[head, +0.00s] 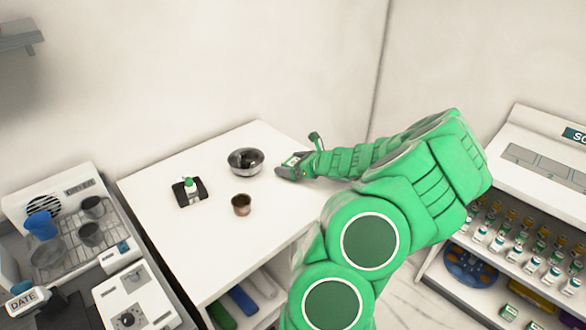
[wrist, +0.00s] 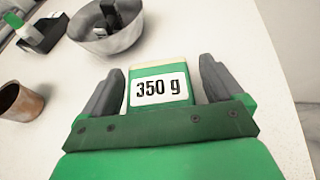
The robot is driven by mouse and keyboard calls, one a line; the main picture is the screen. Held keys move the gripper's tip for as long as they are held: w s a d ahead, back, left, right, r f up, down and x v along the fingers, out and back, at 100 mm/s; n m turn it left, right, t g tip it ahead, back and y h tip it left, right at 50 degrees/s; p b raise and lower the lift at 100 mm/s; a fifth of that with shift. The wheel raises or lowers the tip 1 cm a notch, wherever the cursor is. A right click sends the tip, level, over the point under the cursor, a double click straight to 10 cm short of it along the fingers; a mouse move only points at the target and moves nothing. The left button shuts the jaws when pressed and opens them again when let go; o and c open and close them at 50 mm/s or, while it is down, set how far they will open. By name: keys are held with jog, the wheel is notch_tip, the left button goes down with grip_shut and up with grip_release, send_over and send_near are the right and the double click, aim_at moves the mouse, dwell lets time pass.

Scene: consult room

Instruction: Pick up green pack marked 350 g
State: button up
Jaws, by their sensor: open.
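The green pack (wrist: 160,72) has a white label reading "350 g" and a pale top edge. In the wrist view it sits between the two dark fingers of my gripper (wrist: 161,67), with a gap visible on each side. My gripper is open around it. In the head view my gripper (head: 292,168) is low at the right part of the white table, beside the metal bowl. The lower part of the pack is hidden by my gripper's green body.
A metal bowl (head: 245,161) with a dark item in it stands just left of my gripper. A brown cup (head: 241,205) and a black stand (head: 189,192) with a green-topped item are farther left. The table's (head: 270,235) front middle is clear.

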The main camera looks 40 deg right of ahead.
jog(key=c, duration=1.3)
jog(key=shift+r, duration=0.1)
